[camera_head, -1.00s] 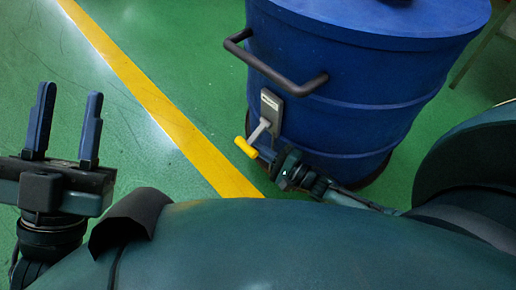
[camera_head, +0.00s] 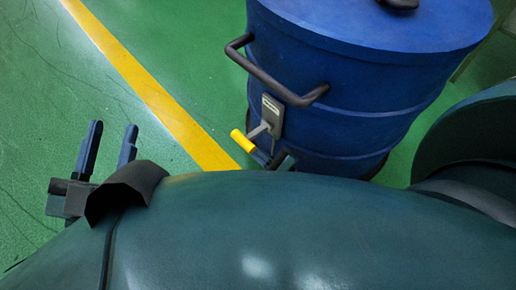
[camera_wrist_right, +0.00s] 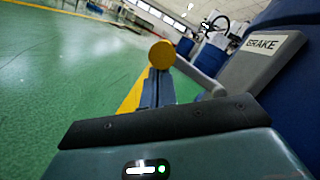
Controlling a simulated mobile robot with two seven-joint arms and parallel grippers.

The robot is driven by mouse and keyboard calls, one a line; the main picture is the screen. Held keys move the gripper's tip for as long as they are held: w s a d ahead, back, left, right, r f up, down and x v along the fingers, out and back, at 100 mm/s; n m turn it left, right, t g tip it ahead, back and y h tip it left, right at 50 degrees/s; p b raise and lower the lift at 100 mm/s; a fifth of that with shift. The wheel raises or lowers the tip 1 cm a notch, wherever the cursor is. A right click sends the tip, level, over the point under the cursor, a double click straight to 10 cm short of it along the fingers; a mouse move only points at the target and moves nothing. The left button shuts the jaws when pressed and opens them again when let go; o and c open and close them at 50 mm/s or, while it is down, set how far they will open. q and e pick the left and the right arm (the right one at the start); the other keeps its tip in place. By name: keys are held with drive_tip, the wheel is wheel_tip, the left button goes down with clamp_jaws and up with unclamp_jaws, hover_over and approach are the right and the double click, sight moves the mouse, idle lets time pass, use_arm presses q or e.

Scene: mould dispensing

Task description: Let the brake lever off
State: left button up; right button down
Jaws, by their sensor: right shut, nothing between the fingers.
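The brake lever has a grey arm and a yellow knob (camera_head: 241,141); it comes out of a grey plate (camera_head: 272,114) on the side of a blue drum (camera_head: 345,85). The lever points to the left and slightly down. My body hides most of that arm. My left gripper (camera_head: 114,125) is open and empty, far left of the drum.
A dark bar handle (camera_head: 272,80) sticks out of the drum above the plate. A yellow line (camera_head: 150,85) crosses the green floor (camera_head: 60,120). The floor left of the drum is clear.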

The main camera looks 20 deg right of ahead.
drive_tip(key=shift+a+r+p, duration=0.1)
drive_tip(key=shift+r+p, duration=0.4)
drive_tip(key=shift+r, duration=0.45)
drive_tip(key=shift+r+p, duration=0.35)
drive_tip(key=shift+r, duration=0.25)
use_arm(q)
drive_tip(key=shift+s+f+n+g+y, duration=0.3)
drive_tip(key=shift+f+g+y, duration=0.1)
drive_tip(key=shift+f, duration=0.15)
use_arm(e)
drive_tip(key=shift+r, duration=0.2)
use_arm(q)
drive_tip(key=shift+a, duration=0.1)
drive_tip(key=shift+f, duration=0.1)
use_arm(e)
drive_tip(key=shift+r, duration=0.2)
